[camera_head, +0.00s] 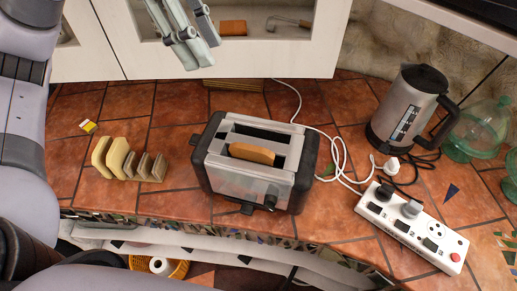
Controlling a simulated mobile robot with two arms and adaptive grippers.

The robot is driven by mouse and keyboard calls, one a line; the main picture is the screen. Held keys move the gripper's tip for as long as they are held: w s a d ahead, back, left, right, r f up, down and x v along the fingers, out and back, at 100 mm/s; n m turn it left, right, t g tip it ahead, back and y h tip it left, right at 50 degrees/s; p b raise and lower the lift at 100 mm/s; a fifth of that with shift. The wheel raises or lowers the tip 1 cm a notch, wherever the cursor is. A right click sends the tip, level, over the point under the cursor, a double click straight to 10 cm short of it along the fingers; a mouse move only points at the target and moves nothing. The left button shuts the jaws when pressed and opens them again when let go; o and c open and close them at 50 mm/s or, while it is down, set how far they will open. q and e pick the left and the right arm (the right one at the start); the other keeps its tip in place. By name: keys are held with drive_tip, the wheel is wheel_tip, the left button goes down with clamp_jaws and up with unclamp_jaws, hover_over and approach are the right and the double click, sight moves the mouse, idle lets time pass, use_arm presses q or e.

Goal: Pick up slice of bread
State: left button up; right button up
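Two pale slices of bread (109,157) stand upright side by side in the left part of a small wooden rack (151,168) on the tiled counter. A browner slice of bread (251,153) sits in the front slot of the grey and black toaster (243,177), its top edge showing. The toaster's back slot looks empty. My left gripper (196,52) hangs at the top, in front of the white cabinet and well apart from the bread. No bread shows in it, but its finger opening is unclear. My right gripper is not in view.
A kettle (405,112) stands at the back right, with green glassware (483,130) beside it. A white power strip (412,232) lies at the front right. White and dark cords run between toaster, kettle and strip. Tiles between rack and toaster are clear.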

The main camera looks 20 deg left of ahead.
use_arm(q)
wheel_tip(320, 180, down, 6)
drive_tip(key=b, duration=0.6)
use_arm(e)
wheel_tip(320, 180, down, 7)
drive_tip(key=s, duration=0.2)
use_arm(q)
drive_tip(key=p, duration=0.3)
approach(251, 145)
drive_tip(key=x, duration=0.5)
drive_tip(key=shift+w+a+f, duration=0.1)
drive_tip(key=shift+a+f, duration=0.05)
drive_tip(key=shift+f, duration=0.15)
drive_tip(key=p+x, duration=0.1)
drive_tip(key=x, duration=0.1)
drive_tip(key=p+x, duration=0.1)
drive_tip(key=x, duration=0.2)
drive_tip(key=shift+r, duration=0.15)
drive_tip(key=shift+d+f, duration=0.25)
drive_tip(key=shift+d, duration=0.05)
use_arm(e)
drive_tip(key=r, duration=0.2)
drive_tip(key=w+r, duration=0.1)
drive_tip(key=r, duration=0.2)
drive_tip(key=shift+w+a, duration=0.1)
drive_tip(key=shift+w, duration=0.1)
use_arm(q)
drive_tip(key=shift+c, duration=0.4)
drive_tip(key=c, duration=0.8)
